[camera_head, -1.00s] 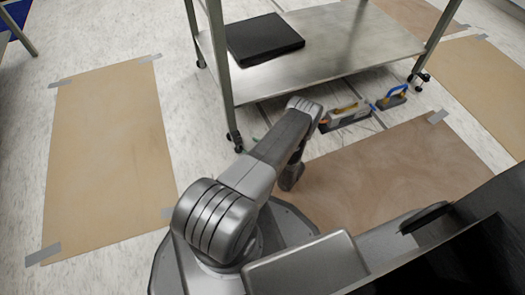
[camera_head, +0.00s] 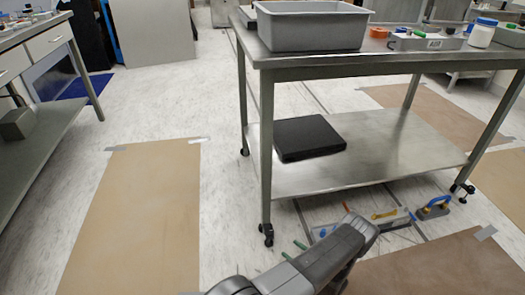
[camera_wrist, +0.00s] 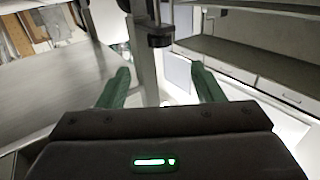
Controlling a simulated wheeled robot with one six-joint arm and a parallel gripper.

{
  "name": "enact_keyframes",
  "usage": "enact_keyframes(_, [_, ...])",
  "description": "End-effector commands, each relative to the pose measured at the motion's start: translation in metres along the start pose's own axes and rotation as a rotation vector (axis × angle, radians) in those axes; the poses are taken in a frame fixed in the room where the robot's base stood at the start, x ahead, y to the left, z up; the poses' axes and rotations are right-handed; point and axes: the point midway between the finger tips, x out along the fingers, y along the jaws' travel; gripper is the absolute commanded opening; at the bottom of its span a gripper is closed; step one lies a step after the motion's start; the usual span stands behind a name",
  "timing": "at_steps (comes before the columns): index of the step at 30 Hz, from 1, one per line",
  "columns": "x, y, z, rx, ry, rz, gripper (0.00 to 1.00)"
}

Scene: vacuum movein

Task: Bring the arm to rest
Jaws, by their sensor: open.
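My arm (camera_head: 322,262) shows at the bottom centre of the head view, in front of the steel cart's near side. In the wrist view my gripper (camera_wrist: 161,68) has two green fingers set wide apart, with nothing held between them. Beyond the fingers are a cart leg with a dark caster and a grey surface on the left. In the head view the gripper is mostly hidden behind the arm; small green pieces beside the arm may be its fingers, but I cannot tell.
A steel cart (camera_head: 400,165) holds a grey bin (camera_head: 312,30) on top and a black flat box (camera_head: 308,138) on its lower shelf. Trowel-like tools (camera_head: 395,217) lie on the floor by it. A brown floor sheet (camera_head: 140,215) lies left; a workbench (camera_head: 45,115) stands far left.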

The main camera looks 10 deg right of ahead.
Motion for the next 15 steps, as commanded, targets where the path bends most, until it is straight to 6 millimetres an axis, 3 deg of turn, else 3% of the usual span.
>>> enact_keyframes(8, [0.013,0.000,0.001,0.000,0.000,-0.004,0.61])
enact_keyframes(15, [0.047,-0.001,0.001,-0.001,0.000,-0.006,0.61])
